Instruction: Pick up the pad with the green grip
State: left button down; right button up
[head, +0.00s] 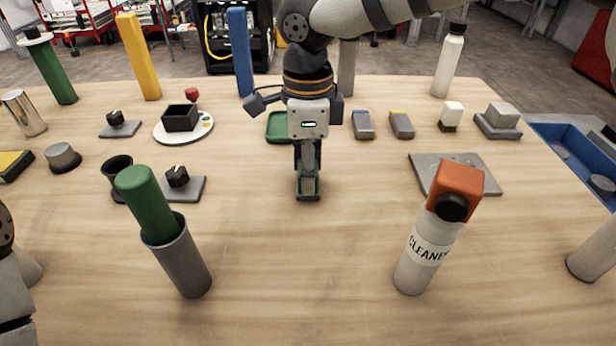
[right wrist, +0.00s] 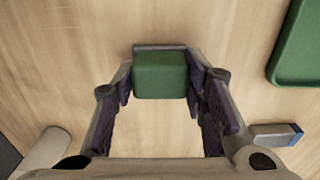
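The pad with the green grip (right wrist: 160,76) stands on the wooden table. In the right wrist view its green block sits between the fingertips of my right gripper (right wrist: 160,84), with a grey base edge behind it. The fingers lie close along both sides; I cannot tell whether they press on it. In the head view my right gripper (head: 308,178) points straight down over the pad, and a finger hides most of the grip. The pad's grey base (head: 308,196) appears to rest on the table. My left gripper is out of view; part of my left arm shows at the left edge.
A green tray (head: 279,139) lies just behind the gripper. Two small grey blocks, one blue-topped (head: 362,124) and one yellow-topped (head: 401,124), lie to the right. A cleaner bottle (head: 428,255) and a grey cup (head: 182,265) holding a green cylinder stand nearer. The table's front middle is clear.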

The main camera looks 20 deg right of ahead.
jog(key=shift+c, duration=0.8)
